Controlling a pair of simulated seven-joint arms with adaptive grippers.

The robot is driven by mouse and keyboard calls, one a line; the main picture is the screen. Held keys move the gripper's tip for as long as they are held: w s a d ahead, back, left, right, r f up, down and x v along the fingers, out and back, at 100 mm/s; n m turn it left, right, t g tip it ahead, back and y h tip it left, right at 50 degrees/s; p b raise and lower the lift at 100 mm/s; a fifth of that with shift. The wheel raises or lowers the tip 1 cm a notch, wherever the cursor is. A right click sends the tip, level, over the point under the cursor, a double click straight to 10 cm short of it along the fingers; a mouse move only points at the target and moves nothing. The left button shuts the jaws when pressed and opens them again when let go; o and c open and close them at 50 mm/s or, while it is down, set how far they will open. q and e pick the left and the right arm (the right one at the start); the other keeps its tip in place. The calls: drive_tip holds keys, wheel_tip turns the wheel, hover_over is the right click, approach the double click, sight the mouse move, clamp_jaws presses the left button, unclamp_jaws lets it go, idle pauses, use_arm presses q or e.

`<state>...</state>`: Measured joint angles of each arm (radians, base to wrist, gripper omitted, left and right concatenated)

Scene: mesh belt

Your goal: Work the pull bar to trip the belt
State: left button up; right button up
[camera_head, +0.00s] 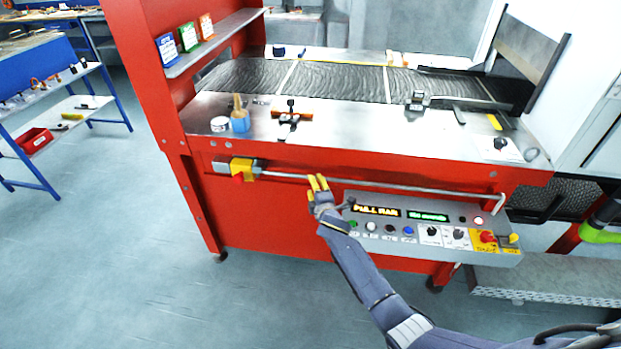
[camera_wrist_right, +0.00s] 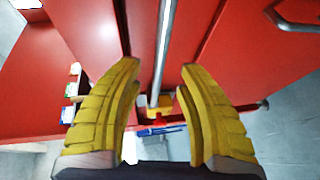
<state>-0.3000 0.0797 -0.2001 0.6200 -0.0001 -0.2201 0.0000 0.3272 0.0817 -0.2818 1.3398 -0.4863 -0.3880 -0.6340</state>
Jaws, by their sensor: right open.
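The pull bar (camera_head: 375,184) is a long thin grey rod along the red front of the belt machine. It runs from a yellow and red switch box (camera_head: 243,170) at its left end to a bend at the right. My right gripper (camera_head: 318,182) has its yellow fingers at the bar, left of the control panel. In the right wrist view the fingers (camera_wrist_right: 161,78) are apart, and the bar (camera_wrist_right: 163,45) shows in the gap between them. I cannot tell whether they touch it. My left gripper is not in view.
A control panel (camera_head: 430,237) with lit displays, buttons and a red knob juts out below the bar. The mesh belt (camera_head: 340,80) lies behind the steel worktop (camera_head: 350,118), which holds a pot, a jar and clamps.

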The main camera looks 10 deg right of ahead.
drive_tip(key=shift+w+f, duration=0.2)
drive_tip(key=shift+w, duration=0.8)
drive_tip(key=shift+w+f, duration=0.15)
drive_tip(key=shift+w, duration=0.85)
drive_tip(key=shift+w+f, duration=0.2)
drive_tip(key=shift+w, duration=0.8)
drive_tip(key=shift+a, duration=0.1)
clamp_jaws()
